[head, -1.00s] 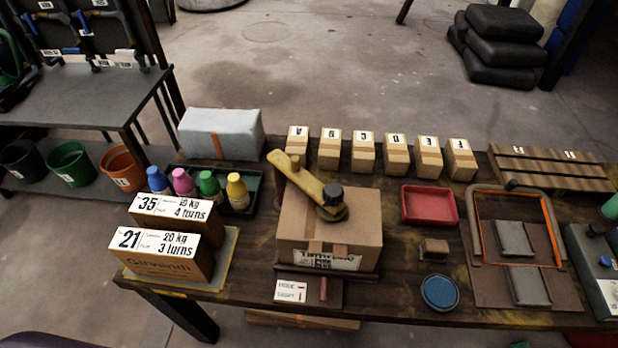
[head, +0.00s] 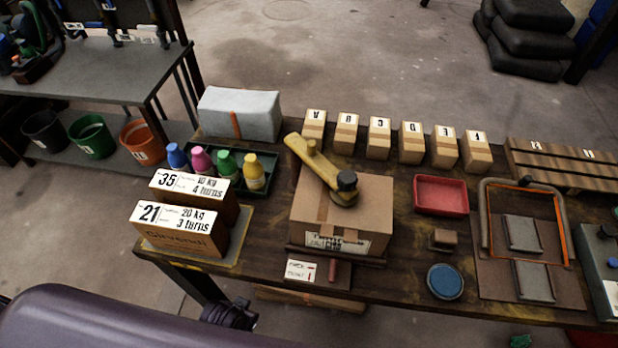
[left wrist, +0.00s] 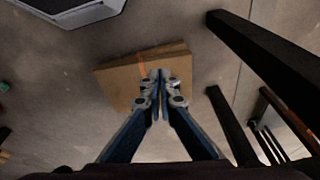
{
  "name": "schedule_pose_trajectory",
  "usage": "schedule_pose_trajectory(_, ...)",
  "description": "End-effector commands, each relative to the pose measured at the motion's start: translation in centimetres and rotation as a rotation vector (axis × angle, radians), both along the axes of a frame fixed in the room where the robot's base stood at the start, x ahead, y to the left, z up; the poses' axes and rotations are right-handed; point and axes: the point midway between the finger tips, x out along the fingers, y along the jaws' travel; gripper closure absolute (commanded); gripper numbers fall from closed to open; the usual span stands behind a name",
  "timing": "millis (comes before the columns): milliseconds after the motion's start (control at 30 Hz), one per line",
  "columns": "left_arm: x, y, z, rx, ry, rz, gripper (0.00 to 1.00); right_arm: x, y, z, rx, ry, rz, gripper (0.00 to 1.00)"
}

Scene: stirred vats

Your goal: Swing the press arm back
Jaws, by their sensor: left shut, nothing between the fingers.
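The yellow press arm (head: 318,165) lies slantwise across the top of a taped cardboard box (head: 368,215) on the dark bench. Its far end points to the back left, and a black knob (head: 347,180) stands at its near end. In the left wrist view, my left gripper (left wrist: 159,75) is shut and empty. Its fingertips show in front of a flat cardboard piece (left wrist: 120,80) low by the floor, apart from the press arm. In the head view only part of my left arm shows at the bottom left. My right gripper is not in view.
Boxes marked 35 (head: 222,209) and 21 (head: 165,241) stand left of the press. Coloured bottles sit in a dark green tray (head: 285,182) behind them. A red tray (head: 441,194) and a blue disc (head: 444,281) lie to the right. Lettered boxes line the back.

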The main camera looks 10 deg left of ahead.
Motion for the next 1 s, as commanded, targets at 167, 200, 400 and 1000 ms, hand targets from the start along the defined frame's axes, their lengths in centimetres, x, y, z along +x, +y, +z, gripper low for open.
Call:
schedule_pose_trajectory(167,2.1,-0.2,6.8,-0.001,-0.039,0.006,1.0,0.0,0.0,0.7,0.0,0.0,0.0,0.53)
schedule_pose_trajectory(200,2.5,-0.2,8.3,-0.001,-0.047,0.007,1.0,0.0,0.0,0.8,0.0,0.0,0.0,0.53)
schedule_pose_trajectory(400,3.2,-0.2,14.8,-0.001,-0.079,0.014,1.0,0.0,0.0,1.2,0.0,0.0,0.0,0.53)
schedule_pose_trajectory(1000,10.2,2.5,24.6,0.015,-0.444,0.047,1.0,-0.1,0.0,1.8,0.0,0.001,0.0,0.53)
